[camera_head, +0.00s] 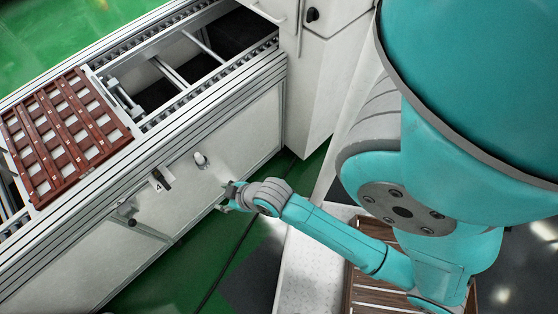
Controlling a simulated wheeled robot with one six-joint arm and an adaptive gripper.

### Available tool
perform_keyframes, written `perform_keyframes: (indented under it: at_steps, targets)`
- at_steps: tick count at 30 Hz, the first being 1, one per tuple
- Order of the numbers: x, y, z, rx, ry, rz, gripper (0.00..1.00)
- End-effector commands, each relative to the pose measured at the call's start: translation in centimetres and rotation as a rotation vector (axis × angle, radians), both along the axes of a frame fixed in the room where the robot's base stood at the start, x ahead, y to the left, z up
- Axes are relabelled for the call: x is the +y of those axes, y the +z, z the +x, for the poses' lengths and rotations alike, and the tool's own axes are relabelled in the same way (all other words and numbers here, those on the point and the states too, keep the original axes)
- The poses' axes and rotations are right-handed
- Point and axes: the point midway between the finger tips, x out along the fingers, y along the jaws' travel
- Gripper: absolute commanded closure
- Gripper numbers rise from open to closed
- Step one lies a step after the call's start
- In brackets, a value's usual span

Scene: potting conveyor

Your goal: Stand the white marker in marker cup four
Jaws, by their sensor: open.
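My gripper (229,198) is open and small in the picture, at the end of my teal arm. It is beside the conveyor's side panel, with nothing seen between its fingers. I cannot make out a white marker or numbered marker cups for sure. A small whitish upright piece (200,158) shows by the conveyor's side panel, up and left of my gripper and apart from it; I cannot tell what it is.
A red-brown tray (64,135) with rows of pale squares lies on the conveyor (215,112) at left. A white cabinet (315,80) stands at its right end. A dark fitting (160,179) sits on the side panel. Green floor (175,268) and a dark cable (232,262) show below.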

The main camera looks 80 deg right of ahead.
Motion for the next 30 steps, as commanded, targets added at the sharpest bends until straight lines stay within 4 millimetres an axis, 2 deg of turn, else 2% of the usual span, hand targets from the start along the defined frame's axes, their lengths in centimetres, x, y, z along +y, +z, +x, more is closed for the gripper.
perform_keyframes:
  at_steps: [1,8,14,18,24,30]
  targets:
    - [1.1,0.1,-1.6,-0.021,-0.001,0.000,0.45]
    - [4.0,3.4,-7.2,-0.182,-0.011,-0.002,0.45]
    - [6.0,8.0,-12.1,-0.327,0.011,0.018,0.45]
    - [7.0,11.8,-15.0,-0.424,0.039,0.044,0.45]
    - [7.7,15.6,-17.3,-0.514,0.072,0.079,0.45]
    - [7.9,16.6,-17.8,-0.539,0.080,0.089,0.45]
